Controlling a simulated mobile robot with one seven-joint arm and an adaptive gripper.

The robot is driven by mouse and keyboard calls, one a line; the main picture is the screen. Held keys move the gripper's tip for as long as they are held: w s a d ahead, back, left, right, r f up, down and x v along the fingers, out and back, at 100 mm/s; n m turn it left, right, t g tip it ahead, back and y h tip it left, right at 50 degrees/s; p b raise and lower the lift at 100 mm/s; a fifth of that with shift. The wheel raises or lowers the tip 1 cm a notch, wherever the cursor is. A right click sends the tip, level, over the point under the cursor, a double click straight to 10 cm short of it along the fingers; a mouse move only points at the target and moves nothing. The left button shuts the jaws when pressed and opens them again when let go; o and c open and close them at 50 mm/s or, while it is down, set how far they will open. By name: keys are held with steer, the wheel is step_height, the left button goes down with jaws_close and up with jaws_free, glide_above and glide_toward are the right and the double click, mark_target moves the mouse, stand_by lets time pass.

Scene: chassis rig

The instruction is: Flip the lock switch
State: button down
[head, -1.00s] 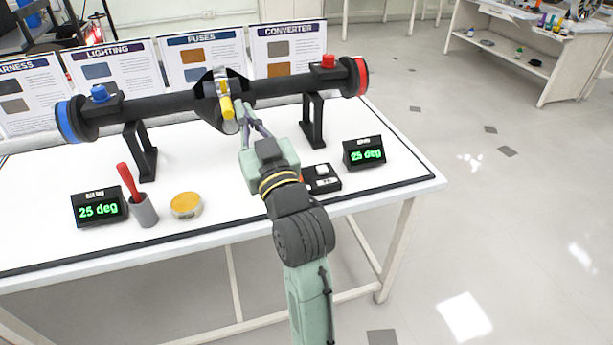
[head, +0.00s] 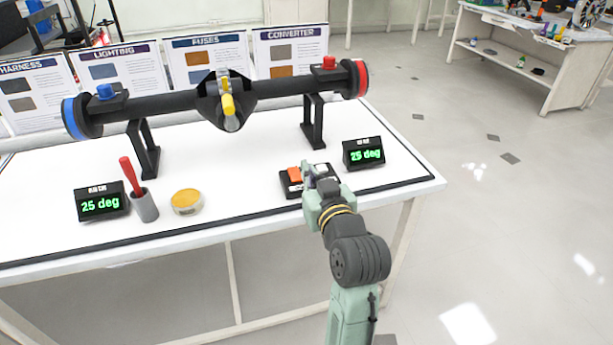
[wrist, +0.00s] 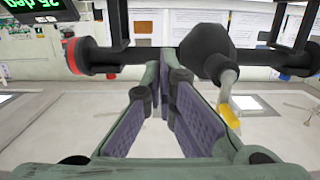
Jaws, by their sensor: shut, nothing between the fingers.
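A small black switch box (head: 287,187) with an orange rocker (head: 295,174) lies on the table, right of centre near the front edge. No lock label is readable on it. My gripper (head: 308,167) is at this box, just right of the orange rocker, and hides the box's right part. I cannot tell whether the fingertips touch it. In the wrist view the fingers (wrist: 168,70) are shut with nothing between them, and the box does not show. A yellow-handled lever (head: 228,104) sits on the axle's middle; it also shows in the wrist view (wrist: 229,116).
The black axle (head: 275,88) rests on two stands behind my gripper, with a blue left end and a red right end. Two displays read 25 deg, one left (head: 101,203) and one right (head: 364,153). A cup with a red-handled tool (head: 144,206) and a yellow-topped tin (head: 187,202) stand left.

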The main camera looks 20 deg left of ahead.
steer(key=b+x, duration=0.2)
steer(key=b, duration=0.2)
steer(key=p, duration=0.2)
glide_above(298, 176)
steer(key=shift+s+d+f, duration=0.2)
steer(key=shift+s+f, duration=0.05)
steer(key=shift+s, duration=0.15)
steer(key=f, duration=0.2)
steer(key=shift+w+a+f, duration=0.15)
steer(key=shift+w+f, duration=0.15)
steer(key=shift+f, duration=0.05)
steer(key=shift+w+f, duration=0.1)
steer(key=shift+f, duration=0.7)
steer(key=shift+r+p, duration=0.1)
steer(key=shift+p, duration=0.3)
